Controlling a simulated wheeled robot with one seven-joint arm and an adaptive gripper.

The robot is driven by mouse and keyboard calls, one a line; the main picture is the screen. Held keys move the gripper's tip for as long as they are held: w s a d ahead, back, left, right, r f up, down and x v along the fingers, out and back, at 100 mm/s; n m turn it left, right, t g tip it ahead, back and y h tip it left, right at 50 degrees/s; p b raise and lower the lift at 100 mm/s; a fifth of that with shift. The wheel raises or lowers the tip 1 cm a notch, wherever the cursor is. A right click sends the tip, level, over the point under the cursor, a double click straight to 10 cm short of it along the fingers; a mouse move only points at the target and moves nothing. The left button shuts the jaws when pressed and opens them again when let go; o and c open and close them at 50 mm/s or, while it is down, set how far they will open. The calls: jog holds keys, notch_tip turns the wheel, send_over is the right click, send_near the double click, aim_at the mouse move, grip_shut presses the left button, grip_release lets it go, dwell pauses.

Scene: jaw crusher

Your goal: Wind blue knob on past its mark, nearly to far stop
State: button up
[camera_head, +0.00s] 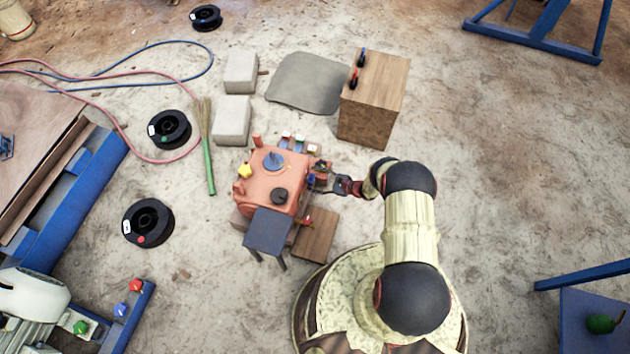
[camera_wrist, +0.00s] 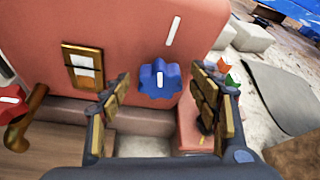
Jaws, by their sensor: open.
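The blue knob (camera_wrist: 160,81) is a lobed dial on the face of the salmon-red crusher body (camera_wrist: 130,25) in the wrist view. A short white line on the knob stands about upright. A white mark (camera_wrist: 173,31) is on the body above the knob and slightly to the right, leaning right. My gripper (camera_wrist: 160,76) is open, one finger on each side of the knob, with visible gaps and nothing held. In the head view, my gripper (camera_head: 318,181) is at the right side of the crusher (camera_head: 286,179); the knob is hard to make out there.
A brass-framed plate (camera_wrist: 84,68) is left of the knob. A red knob (camera_wrist: 12,99) and a brown lever (camera_wrist: 24,129) are at the far left edge. In the head view, a wooden box (camera_head: 374,103) stands behind my arm.

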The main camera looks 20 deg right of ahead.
jog(key=shift+c, duration=1.1)
jog(key=c, duration=0.9)
